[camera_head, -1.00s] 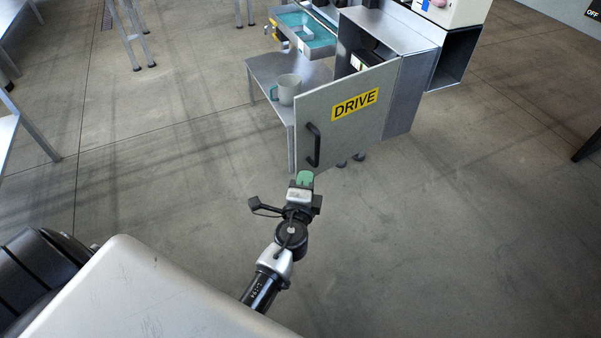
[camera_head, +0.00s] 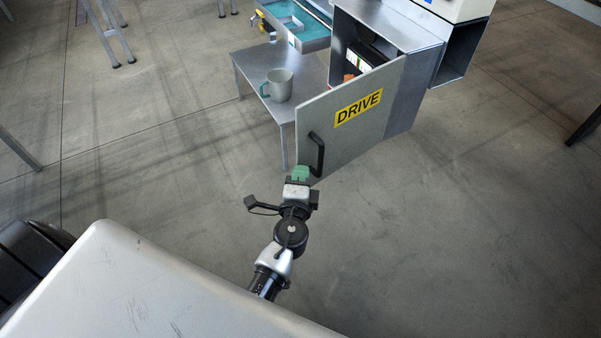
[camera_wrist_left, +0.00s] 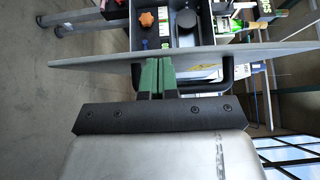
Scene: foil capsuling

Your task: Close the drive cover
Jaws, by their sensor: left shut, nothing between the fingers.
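The drive cover (camera_head: 352,140) is a grey hinged panel with a yellow DRIVE label, standing open from the metal cabinet (camera_head: 400,100). A black handle (camera_head: 317,154) sits near its free edge. My left gripper (camera_head: 300,173) has green fingers, is shut and empty, and is at the lower free corner of the cover, beside the handle. In the left wrist view the closed fingertips (camera_wrist_left: 157,66) reach the cover's face (camera_wrist_left: 205,56), seen nearly edge-on; whether they touch cannot be told for sure. My right gripper is not in view.
A low metal table (camera_head: 257,68) with a grey-green mug (camera_head: 279,86) stands left of the cover. A teal-lined tray (camera_head: 296,24) is behind it. Inside the cabinet, an orange knob (camera_wrist_left: 146,19) shows in the left wrist view.

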